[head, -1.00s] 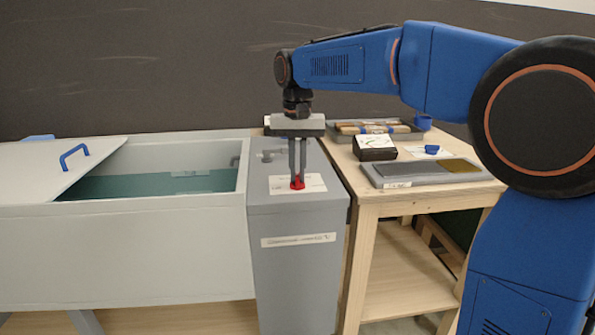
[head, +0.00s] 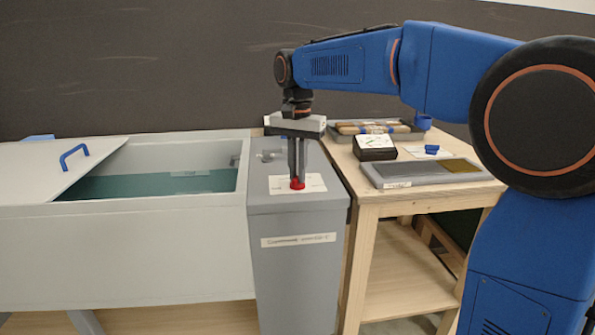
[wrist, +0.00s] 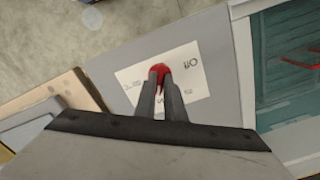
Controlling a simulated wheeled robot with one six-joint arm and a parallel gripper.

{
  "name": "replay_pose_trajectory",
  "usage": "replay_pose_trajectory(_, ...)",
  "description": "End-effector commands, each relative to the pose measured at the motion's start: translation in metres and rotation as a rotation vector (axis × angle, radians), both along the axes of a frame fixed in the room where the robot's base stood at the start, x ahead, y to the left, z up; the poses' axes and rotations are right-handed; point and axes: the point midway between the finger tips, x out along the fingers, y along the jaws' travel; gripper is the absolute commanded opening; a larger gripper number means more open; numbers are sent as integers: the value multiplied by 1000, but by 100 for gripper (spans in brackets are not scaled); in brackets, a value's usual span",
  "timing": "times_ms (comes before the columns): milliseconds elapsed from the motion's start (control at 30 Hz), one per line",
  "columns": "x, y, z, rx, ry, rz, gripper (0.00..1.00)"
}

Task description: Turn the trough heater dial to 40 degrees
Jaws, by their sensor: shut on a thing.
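The red heater dial (head: 297,184) sits on a white scale label (head: 313,182) on top of the grey heater box (head: 300,225), at the right end of the trough. My gripper (head: 297,179) points straight down and is shut on the dial. In the wrist view the dial (wrist: 159,71) shows between the fingertips, with the label (wrist: 190,62) around it. Some printed marks show on the label, but they are too small and blurred to read a setting. The fingers hide part of the dial and label.
The trough (head: 120,250) with greenish water stands left, its lid (head: 50,175) with a blue handle partly over it. A wooden table (head: 375,200) at right holds a black box (head: 375,148), a grey tray of tools (head: 350,136) and a grey sharpening-stone-like slab (head: 425,172).

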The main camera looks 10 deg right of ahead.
Motion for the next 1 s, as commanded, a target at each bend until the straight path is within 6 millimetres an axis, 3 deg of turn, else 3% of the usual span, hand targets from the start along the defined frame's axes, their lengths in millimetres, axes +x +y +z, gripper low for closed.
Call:
replay_pose_trajectory(167, 1, 0, 1, 1, -4, 0, 0)
replay_pose_trajectory(200, 1, 0, 1, 0, -4, 0, 19)
replay_pose_trajectory(267, 1, 0, 1, 0, -4, 1, 28)
replay_pose_trajectory(667, 1, 0, 7, 1, -3, 1, 28)
replay_pose_trajectory(1000, 1, 0, 65, 1, -4, 1, 28)
